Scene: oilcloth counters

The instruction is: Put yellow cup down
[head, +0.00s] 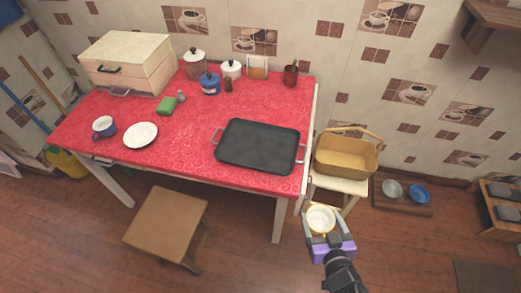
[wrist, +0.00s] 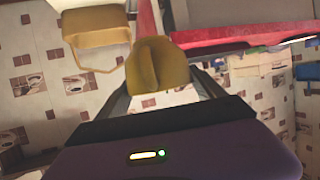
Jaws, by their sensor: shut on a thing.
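The yellow cup (head: 320,219) is held in my gripper (head: 325,232), with its pale inside facing up toward the head camera. It is in the air over the floor, in front of the stool with the basket and to the right of the table. In the wrist view the yellow cup (wrist: 157,66) sits between the two fingers of my gripper (wrist: 160,85), which is shut on it. The red-covered table (head: 200,150) stands to the left of my gripper.
A black tray (head: 258,145) lies at the table's right end. A white plate (head: 141,135), a blue cup (head: 103,126) and a green sponge (head: 167,105) are further left. A basket (head: 346,158) fills the small stool. The table's front middle is clear. A wooden stool (head: 166,220) stands before it.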

